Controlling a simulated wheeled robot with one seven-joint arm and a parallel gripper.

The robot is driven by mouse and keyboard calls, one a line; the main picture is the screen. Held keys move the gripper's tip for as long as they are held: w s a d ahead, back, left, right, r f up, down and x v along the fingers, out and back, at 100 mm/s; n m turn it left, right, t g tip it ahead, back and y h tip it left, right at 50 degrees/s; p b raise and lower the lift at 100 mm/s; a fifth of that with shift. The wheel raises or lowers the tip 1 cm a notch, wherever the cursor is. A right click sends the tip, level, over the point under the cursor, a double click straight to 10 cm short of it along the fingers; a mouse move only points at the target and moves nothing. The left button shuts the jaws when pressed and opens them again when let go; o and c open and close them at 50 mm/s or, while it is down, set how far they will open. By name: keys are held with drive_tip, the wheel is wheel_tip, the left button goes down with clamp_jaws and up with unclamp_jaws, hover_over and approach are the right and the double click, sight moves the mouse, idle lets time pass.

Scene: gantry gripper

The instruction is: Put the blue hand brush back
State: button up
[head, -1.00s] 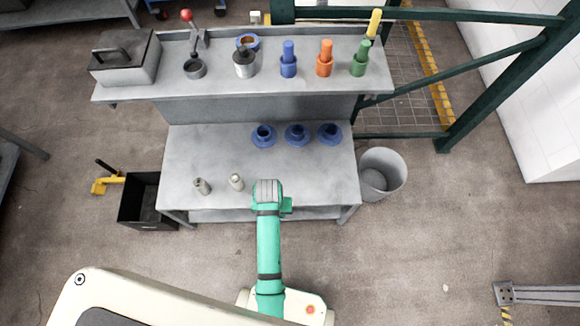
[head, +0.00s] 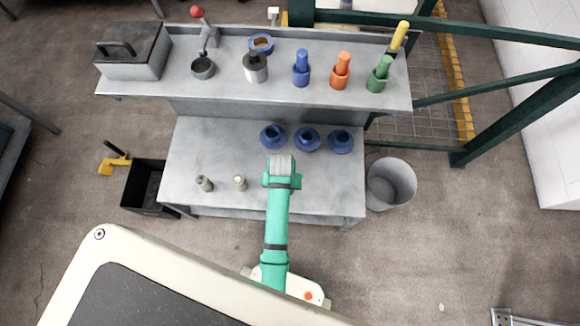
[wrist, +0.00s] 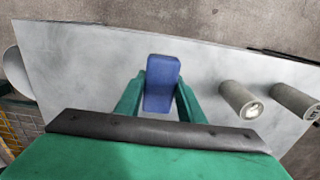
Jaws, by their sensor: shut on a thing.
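In the wrist view my gripper (wrist: 161,84) is shut on a blue, rounded block-like piece, which I take to be the blue hand brush (wrist: 162,80). The green fingers press its two sides, and its lower part is hidden. In the head view my gripper (head: 283,178) is over the lower grey bench top, right of two small grey cylinders (head: 204,183) and in front of three blue flanged rings (head: 307,139). The brush is hidden under the gripper there. Its height above the bench is hard to tell.
A grey bin (head: 391,184) stands right, a black crate (head: 147,188) left. The bench's front-right top is clear.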

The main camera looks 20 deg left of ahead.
drive_tip(key=f, duration=0.1)
drive_tip(key=w+f, duration=0.2)
drive_tip(key=f, duration=0.1)
drive_tip(key=shift+w+d, duration=0.25)
drive_tip(key=shift+w+d+f, duration=0.2)
drive_tip(key=shift+w+f, duration=0.1)
drive_tip(key=shift+f, duration=0.05)
drive_tip(key=shift+w+f, duration=0.15)
drive_tip(key=shift+f, duration=1.6)
drive_tip(key=shift+f, duration=0.1)
drive_tip(key=o, duration=1)
